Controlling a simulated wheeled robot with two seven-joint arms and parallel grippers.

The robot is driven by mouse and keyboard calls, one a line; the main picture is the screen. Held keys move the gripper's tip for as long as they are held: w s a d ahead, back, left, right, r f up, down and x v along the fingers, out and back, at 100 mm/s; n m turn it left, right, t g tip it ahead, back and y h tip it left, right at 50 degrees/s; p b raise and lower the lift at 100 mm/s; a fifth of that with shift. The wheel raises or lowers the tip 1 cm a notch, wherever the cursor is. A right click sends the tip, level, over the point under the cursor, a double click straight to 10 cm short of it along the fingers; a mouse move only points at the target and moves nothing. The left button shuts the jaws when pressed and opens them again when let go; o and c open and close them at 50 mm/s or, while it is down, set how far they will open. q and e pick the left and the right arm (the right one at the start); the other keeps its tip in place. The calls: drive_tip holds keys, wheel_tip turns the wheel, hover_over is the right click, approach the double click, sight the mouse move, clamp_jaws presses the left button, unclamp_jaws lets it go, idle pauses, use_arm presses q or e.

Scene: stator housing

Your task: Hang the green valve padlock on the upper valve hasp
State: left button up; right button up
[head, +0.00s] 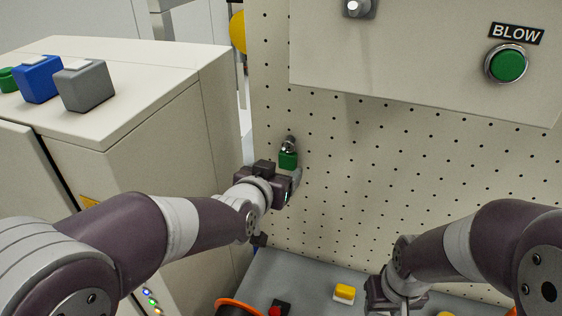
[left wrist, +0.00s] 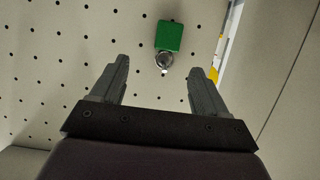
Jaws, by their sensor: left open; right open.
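The green padlock (head: 288,160) is at the pegboard, its body directly below a small metal fitting (head: 289,144), which appears to be the valve hasp. Whether the shackle passes through it is too small to tell. In the left wrist view the padlock (left wrist: 168,36) shows just beyond the fingertips, with the round metal part (left wrist: 164,61) against its lower edge. My left gripper (head: 294,180) is just below the padlock in the head view. Its fingers (left wrist: 158,65) are spread and empty, apart from the padlock. My right gripper (head: 392,302) is low at the bottom edge, its fingers partly cut off.
The perforated panel (head: 370,170) rises behind the grey bench top (head: 300,285). A yellow-and-white block (head: 344,293) and a black block with a red top (head: 279,308) lie there. A beige cabinet (head: 170,130) stands left, with grey (head: 85,86) and blue (head: 37,80) blocks on top.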

sight(286, 155)
use_arm(q)
drive_tip(key=w, duration=0.2)
drive_tip(key=w+f+p, duration=0.1)
drive_tip(key=w, duration=0.1)
drive_tip(key=w+f+p, duration=0.1)
drive_tip(key=w, duration=0.2)
drive_tip(key=shift+f, duration=0.25)
drive_tip(key=shift+w+d+f+p, duration=0.35)
drive_tip(key=shift+w+d+p, duration=0.15)
drive_tip(key=shift+w+d, duration=0.3)
drive_tip(key=shift+w+d+f, duration=0.15)
drive_tip(key=shift+w+d, duration=0.05)
drive_tip(key=shift+a+f, duration=0.1)
drive_tip(key=shift+a, duration=0.15)
drive_tip(key=shift+w, duration=0.1)
drive_tip(key=c, duration=1.1)
drive_tip(key=shift+d+r, duration=0.1)
drive_tip(key=shift+r, duration=0.15)
drive_tip(key=shift+s+r, duration=0.25)
drive_tip(key=shift+r, duration=0.1)
use_arm(e)
drive_tip(key=shift+w+a+r, duration=0.1)
drive_tip(key=shift+a+r, duration=0.05)
drive_tip(key=shift+r, duration=0.5)
drive_tip(key=shift+w+a+r, duration=0.1)
drive_tip(key=shift+a+r, duration=0.1)
drive_tip(key=shift+r, duration=0.45)
drive_tip(key=shift+w+a+r, duration=0.1)
drive_tip(key=shift+a+r, duration=0.05)
drive_tip(key=shift+r, duration=0.5)
